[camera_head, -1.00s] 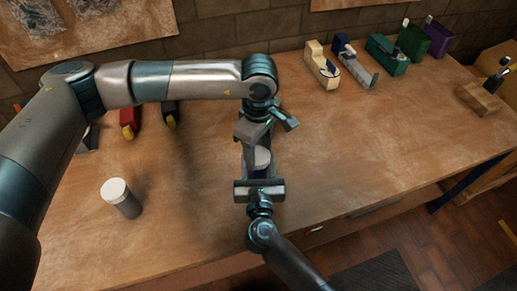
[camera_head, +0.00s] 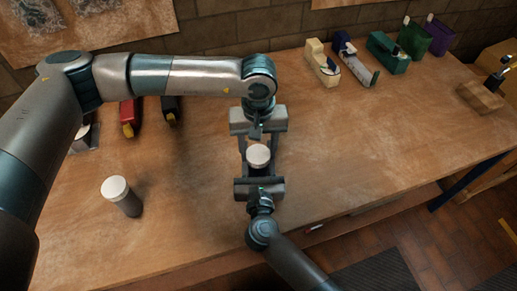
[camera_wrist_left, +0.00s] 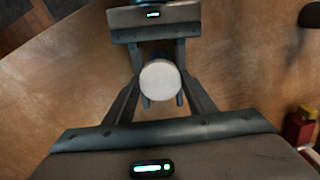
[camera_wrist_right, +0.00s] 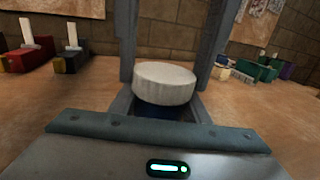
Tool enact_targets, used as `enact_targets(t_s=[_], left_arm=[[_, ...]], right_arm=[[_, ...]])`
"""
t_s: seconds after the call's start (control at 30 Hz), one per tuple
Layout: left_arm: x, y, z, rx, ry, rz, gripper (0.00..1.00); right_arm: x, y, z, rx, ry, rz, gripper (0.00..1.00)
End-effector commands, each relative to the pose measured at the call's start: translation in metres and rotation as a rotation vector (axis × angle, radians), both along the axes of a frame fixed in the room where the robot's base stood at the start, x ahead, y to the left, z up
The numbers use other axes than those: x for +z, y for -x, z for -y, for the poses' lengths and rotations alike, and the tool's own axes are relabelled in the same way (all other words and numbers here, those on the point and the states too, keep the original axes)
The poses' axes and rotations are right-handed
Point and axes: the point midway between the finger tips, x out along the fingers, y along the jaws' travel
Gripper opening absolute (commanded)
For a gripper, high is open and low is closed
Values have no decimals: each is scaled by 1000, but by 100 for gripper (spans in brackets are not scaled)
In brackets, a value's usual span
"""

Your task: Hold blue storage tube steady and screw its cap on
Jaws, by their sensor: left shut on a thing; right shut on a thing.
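The blue storage tube (camera_wrist_right: 165,112) shows as a dark blue band under the white cap (camera_wrist_right: 165,82) in the right wrist view. The cap (camera_head: 258,155) appears as a pale disc between both grippers in the head view, and from above in the left wrist view (camera_wrist_left: 160,80). My left gripper (camera_head: 258,148), its arm coming from the left, reaches down with its fingers shut on the cap's sides. My right gripper (camera_head: 259,172) comes from the near side and is shut on the tube below. Whether a gap remains under the cap is hidden.
Red (camera_head: 128,112) and dark (camera_head: 170,108) items lie behind my left arm. Several coloured holders (camera_head: 385,53) and a wooden block (camera_head: 480,97) stand at right. The bench between is clear.

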Motion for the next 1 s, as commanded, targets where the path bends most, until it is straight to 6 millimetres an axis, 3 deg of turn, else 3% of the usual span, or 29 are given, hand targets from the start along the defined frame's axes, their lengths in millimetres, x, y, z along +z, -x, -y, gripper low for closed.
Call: enact_targets(t_s=[0.8,1.0], left_arm=[[0,-2,-2,-1238,-1,2,29],[0,-3,-3,-1379,-1,2,29]], right_arm=[[-1,0,1,-1,0,-3,0],[-1,0,1,-1,1,-3,0]])
